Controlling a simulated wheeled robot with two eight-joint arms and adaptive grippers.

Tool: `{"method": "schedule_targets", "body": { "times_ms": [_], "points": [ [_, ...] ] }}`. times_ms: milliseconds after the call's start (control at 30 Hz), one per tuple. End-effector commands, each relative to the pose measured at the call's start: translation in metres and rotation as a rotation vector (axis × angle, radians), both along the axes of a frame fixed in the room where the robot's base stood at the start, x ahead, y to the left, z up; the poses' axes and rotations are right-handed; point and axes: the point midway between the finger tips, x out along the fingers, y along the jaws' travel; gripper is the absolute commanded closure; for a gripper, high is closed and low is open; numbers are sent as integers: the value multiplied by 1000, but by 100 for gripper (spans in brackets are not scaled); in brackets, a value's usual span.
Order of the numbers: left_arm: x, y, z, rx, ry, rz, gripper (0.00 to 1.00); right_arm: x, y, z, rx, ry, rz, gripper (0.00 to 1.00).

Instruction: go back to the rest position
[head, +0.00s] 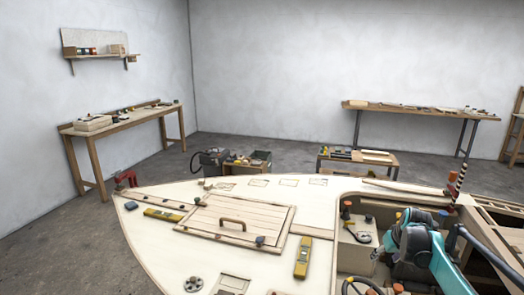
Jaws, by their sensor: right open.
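My right arm, teal and dark grey, comes in at the lower right of the head view. My right gripper (381,251) is open, over the open cockpit well of the plywood hull (150,222). Its fingers are small and partly hidden by the arm, and I see nothing held between them. My left arm and left gripper are not in view.
A hatch cover with a handle (233,224) lies on the deck, with yellow levels (302,257) (163,215) near it. A red clamp (126,179) sits at the hull's left edge. A striped post (459,183) stands right of the well. Workbenches (122,124) line the walls.

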Motion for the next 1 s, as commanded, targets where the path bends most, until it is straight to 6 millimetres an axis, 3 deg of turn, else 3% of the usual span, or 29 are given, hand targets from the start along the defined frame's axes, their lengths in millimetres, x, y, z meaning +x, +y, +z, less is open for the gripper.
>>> {"method": "schedule_targets", "body": {
  "times_ms": [33,200,400,567,700,833,1000],
  "points": [
    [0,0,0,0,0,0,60,-16,24,15,-3,-8,8,44],
    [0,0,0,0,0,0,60,-72,92,49,-7,-38,18,44],
    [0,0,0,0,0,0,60,-153,159,62,-8,-78,33,44],
    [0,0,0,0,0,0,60,-220,200,51,-3,-111,47,44],
    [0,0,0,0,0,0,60,-273,225,30,3,-140,59,44],
    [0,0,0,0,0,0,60,-305,238,9,11,-161,65,44],
    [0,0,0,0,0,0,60,-323,245,-5,15,-173,70,44]
  ]
}}
